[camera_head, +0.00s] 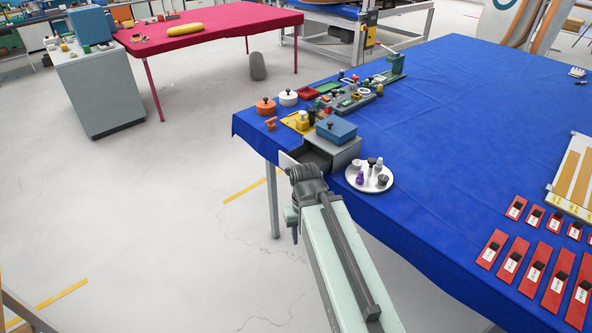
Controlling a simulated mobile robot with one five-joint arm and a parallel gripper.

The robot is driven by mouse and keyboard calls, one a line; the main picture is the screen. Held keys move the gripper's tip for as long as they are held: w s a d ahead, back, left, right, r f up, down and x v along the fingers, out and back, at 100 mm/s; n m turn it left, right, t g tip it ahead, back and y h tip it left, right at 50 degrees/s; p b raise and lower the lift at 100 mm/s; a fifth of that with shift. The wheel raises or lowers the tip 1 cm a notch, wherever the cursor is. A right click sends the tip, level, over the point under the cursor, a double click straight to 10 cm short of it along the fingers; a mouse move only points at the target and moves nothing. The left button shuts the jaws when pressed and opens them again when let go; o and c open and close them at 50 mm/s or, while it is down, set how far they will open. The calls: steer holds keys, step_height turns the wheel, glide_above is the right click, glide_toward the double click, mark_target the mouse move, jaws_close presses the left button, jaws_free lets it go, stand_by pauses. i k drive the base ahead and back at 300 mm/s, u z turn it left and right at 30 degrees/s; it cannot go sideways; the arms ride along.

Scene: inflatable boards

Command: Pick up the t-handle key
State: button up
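A small orange-red piece (271,124) with a crossbar-like top lies near the left corner of the blue-covered table (440,140). It may be the t-handle key, but it is too small to be sure. My arm reaches up from the bottom of the view, and its dark grey end (306,182) is in front of the table's near edge, beside an open drawer. The orange-red piece is up and left of it, well apart. No fingers can be made out, so I cannot tell whether my gripper is open or shut.
A grey box with an open drawer (313,156) carries a blue block (337,130). A round white tray (358,184) holds small pieces. Orange (265,107) and white (288,98) pots and a cluttered board (352,101) stand behind. Red cards (512,260) lie right. The table's middle is clear.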

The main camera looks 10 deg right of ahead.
mark_target(271, 126)
steer(key=u, duration=0.4)
steer(key=i, duration=1.45)
steer(key=u, duration=1.65)
